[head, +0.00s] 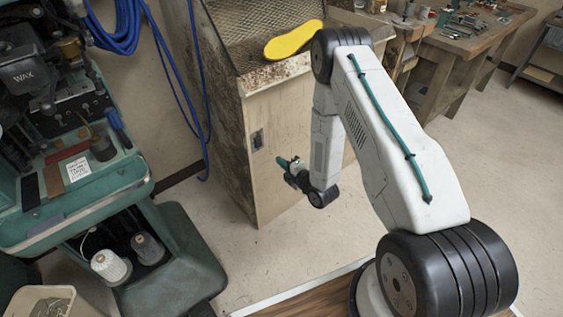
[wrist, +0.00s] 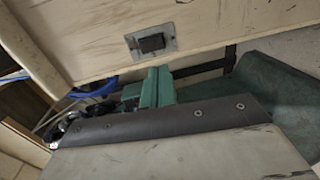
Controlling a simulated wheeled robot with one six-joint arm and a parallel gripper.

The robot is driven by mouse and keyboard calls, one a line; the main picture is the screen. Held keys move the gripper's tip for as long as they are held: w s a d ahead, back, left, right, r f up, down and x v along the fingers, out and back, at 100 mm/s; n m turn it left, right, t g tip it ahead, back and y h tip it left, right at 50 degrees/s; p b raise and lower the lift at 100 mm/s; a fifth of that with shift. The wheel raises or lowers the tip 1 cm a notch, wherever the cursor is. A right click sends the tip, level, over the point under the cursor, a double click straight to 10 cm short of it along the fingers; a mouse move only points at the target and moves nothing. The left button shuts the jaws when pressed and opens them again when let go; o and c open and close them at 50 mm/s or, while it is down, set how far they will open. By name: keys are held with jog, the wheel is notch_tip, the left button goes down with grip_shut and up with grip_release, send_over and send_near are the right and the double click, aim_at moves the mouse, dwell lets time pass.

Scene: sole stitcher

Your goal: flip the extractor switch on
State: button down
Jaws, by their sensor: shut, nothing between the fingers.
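The extractor switch (head: 257,140) is a small dark rocker in a metal plate on the pale wooden side of the extractor cabinet (head: 285,125). In the wrist view the switch (wrist: 152,43) shows near the top middle, its plate slightly tilted in the picture. I cannot tell for sure which way the rocker is set. My gripper (head: 281,161) has green fingers and is shut and empty. In the head view it is to the right of and a little below the switch. In the wrist view the fingers (wrist: 150,88) are below the switch, with a gap between them in the picture.
A yellow sole (head: 293,40) lies on the cabinet's mesh top. Blue hoses (head: 170,60) hang left of the cabinet. A green stitching machine (head: 75,190) with thread spools stands at left. A cluttered workbench (head: 460,35) is at the back right. The floor at right is clear.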

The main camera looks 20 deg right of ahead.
aim_at(260, 146)
jog(key=x, duration=1.1)
